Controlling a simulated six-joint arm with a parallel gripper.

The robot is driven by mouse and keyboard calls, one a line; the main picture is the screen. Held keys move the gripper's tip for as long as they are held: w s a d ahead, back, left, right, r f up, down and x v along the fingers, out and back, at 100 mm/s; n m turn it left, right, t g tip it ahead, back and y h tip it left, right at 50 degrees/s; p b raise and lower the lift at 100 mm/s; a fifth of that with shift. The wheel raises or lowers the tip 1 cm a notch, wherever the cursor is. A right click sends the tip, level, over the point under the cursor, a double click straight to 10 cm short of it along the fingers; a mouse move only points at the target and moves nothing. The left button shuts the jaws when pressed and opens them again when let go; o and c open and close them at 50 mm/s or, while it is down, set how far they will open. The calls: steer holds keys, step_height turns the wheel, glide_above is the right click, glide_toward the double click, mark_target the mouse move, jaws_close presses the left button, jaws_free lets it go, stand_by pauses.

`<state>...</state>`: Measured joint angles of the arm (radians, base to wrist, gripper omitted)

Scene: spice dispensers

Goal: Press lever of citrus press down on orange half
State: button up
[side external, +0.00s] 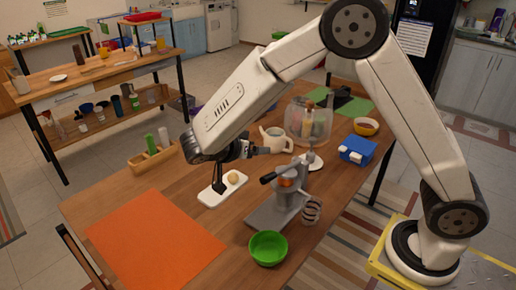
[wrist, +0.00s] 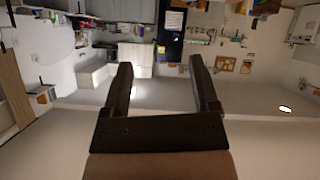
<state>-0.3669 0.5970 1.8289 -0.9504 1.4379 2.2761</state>
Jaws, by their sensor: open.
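The grey citrus press (side external: 284,209) stands on the table, right of centre in the side view. Its lever (side external: 279,173) reaches across its top, with a dark handle end toward the left. A small orange patch, seemingly the orange half (side external: 286,182), shows in the press just below the lever. My gripper (side external: 262,150) is above the table, up and left of the press and apart from the lever. In the wrist view my gripper (wrist: 162,85) is open with nothing between its fingers. The press and the orange are not seen in the wrist view.
A white board (side external: 211,197) with a pale round item lies left of the press. A pale mug (side external: 276,140), clear dome (side external: 308,120) and blue box (side external: 357,150) stand behind. An orange mat (side external: 155,240) lies front left.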

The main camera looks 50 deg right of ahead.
steer(key=shift+r, duration=2.4)
steer(key=s+f+n+t+y, duration=0.3)
steer(key=s+f+n+y, duration=0.6)
steer(key=n, duration=0.7)
steer(key=shift+s+d+f+y, duration=0.3)
steer(key=shift+s+y, duration=1.3)
steer(key=shift+s, duration=0.4)
